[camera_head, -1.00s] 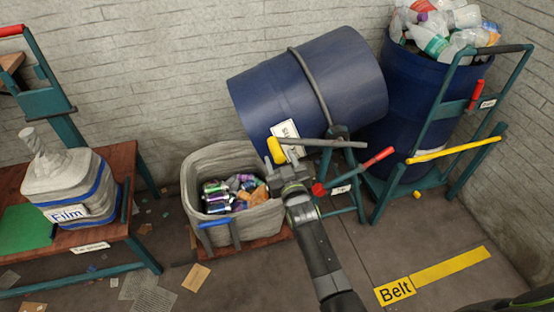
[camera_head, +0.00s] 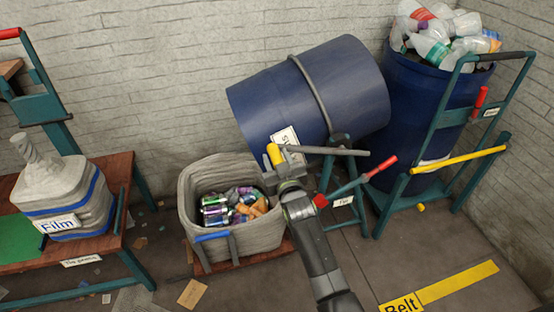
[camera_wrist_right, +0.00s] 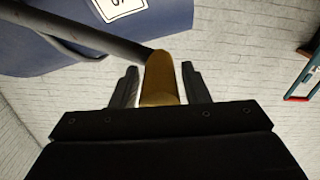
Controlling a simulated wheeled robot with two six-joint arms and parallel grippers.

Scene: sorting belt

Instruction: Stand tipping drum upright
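The blue drum (camera_head: 290,95) lies tipped on its side, tilted, in a teal tipping stand (camera_head: 345,185), with a grey band around it and a white label. A grey bar (camera_head: 325,151) runs across below the drum and ends in a yellow grip (camera_head: 273,154). My right gripper (camera_head: 280,165) is at this grip. In the right wrist view the yellow grip (camera_wrist_right: 160,80) stands between the two fingers of my right gripper (camera_wrist_right: 159,85), with gaps on both sides, so it is open around it. My left gripper is not in view.
A grey bin (camera_head: 250,235) of cans stands below the drum. An upright blue drum (camera_head: 410,110) of plastic bottles stands at right in a teal frame with a yellow bar (camera_head: 458,160). A red-tipped lever (camera_head: 360,183) sticks out beside my right gripper. A wooden bench (camera_head: 120,190) is at left.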

